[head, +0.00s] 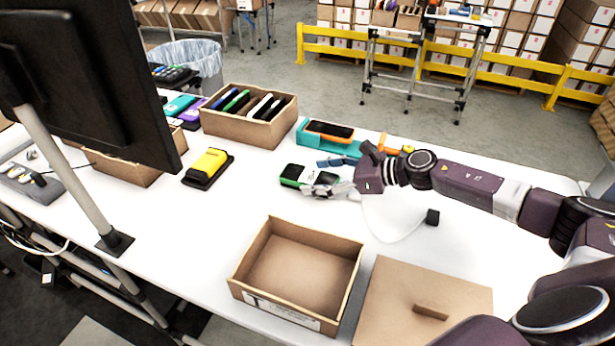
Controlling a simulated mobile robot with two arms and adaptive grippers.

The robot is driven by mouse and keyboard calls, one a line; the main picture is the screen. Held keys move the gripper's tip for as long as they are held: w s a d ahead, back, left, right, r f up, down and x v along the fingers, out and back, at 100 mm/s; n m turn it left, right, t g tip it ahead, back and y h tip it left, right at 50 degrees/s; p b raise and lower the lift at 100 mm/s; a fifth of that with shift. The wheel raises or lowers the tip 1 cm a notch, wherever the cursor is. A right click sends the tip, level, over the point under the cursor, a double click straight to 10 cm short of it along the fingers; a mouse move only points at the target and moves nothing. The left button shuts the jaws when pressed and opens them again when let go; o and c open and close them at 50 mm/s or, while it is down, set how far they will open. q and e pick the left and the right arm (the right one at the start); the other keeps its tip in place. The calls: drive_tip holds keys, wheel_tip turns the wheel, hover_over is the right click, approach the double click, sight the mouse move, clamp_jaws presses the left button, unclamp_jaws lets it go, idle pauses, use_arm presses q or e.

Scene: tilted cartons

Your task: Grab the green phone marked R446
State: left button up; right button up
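A green device with dark and white parts (293,174) lies on the white table near the middle; it looks like the green phone, but no R446 marking can be read at this size. My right gripper (322,187) reaches in from the right, low over the table at the device's right end. Its pale fingers overlap the device in the picture. I cannot tell whether they touch it or are closed on it. My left gripper is not in view.
An empty open carton (298,268) and a cardboard lid (420,312) lie at the front. A carton of upright phones (249,117), a yellow phone on a dark stand (208,168) and a teal holder (328,141) stand behind. A monitor (85,80) blocks the left.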

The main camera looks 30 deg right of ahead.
drive_tip(key=shift+s, duration=0.15)
drive_tip(key=shift+c, duration=1.2)
drive_tip(key=c, duration=0.9)
